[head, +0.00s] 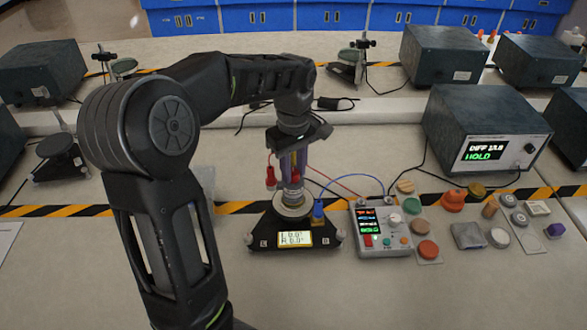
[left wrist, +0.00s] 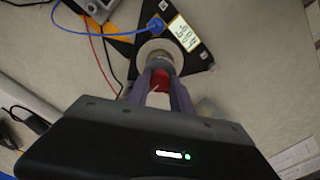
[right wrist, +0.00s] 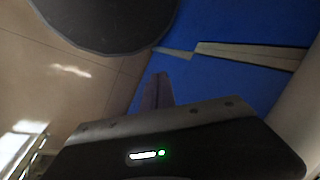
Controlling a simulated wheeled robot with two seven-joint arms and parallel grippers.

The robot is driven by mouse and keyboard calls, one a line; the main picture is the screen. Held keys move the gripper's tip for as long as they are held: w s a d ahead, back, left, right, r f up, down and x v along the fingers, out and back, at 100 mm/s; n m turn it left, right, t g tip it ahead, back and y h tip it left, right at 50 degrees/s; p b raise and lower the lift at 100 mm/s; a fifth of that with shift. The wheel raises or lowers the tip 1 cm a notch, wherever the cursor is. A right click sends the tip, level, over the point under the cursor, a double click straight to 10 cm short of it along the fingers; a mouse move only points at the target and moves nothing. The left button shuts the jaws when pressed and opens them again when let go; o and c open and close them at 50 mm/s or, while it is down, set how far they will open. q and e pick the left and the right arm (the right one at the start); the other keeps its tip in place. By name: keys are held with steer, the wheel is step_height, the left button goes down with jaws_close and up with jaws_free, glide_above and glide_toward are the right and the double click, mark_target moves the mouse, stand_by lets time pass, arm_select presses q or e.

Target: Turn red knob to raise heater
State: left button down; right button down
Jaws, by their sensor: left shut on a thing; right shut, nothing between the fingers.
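A black triangular base (head: 262,236) with a small lit display (head: 294,238) carries an upright apparatus with a round pale collar (head: 291,204). My left gripper (head: 292,178) reaches down over it from above. In the left wrist view its fingers (left wrist: 160,84) are closed on a red knob (left wrist: 161,78) just above the collar. The fingers hide much of the knob. A second red piece (head: 270,178) stands just left of the fingers in the head view. My right gripper (right wrist: 157,92) is shut and empty, away from the bench.
A grey control box (head: 385,244) with a lit screen stands right of the base, joined by red and blue wires. Several coloured pucks and small parts (head: 428,250) lie farther right. A dark instrument (head: 487,130) reading HOLD stands behind. Striped tape crosses the bench; the front is clear.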

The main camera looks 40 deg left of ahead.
mark_target(294, 173)
arm_select(q)
steer(key=shift+n, duration=0.3)
steer(key=c, duration=1.1)
jaws_free()
step_height(294, 173, up, 8)
steer(key=shift+f+b, duration=0.1)
steer(key=shift+b, duration=0.3)
